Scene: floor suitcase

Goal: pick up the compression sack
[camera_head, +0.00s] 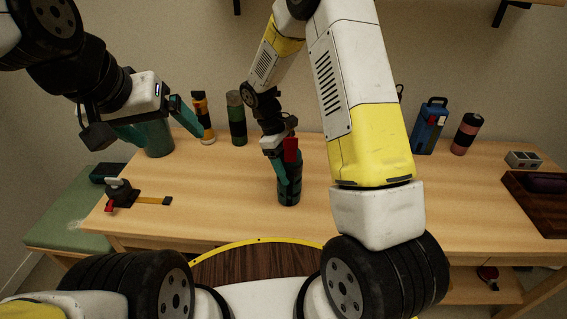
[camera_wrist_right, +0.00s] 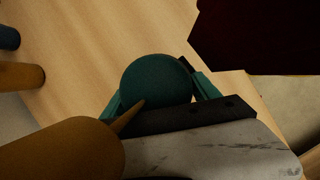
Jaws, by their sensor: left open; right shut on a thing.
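The compression sack looks to be the dark teal cylinder (camera_head: 289,192) with darker bands, upright at the middle of the table. My right gripper (camera_head: 284,160) comes down on it from above and is shut on its upper part. In the right wrist view the sack's rounded teal end (camera_wrist_right: 155,82) sits between the two fingers (camera_wrist_right: 158,105). I cannot tell whether its base touches the table. My left gripper (camera_head: 150,122) is open and empty, in front of a wider teal cylinder (camera_head: 158,142) at the back left, partly hiding it.
An orange-and-black bottle (camera_head: 203,118) and a green bottle (camera_head: 237,118) stand at the back. A blue container (camera_head: 430,128) and a pink-and-black bottle (camera_head: 466,134) stand back right. A dark tray (camera_head: 545,212) lies at the right edge. A small dark item (camera_head: 120,192) sits front left.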

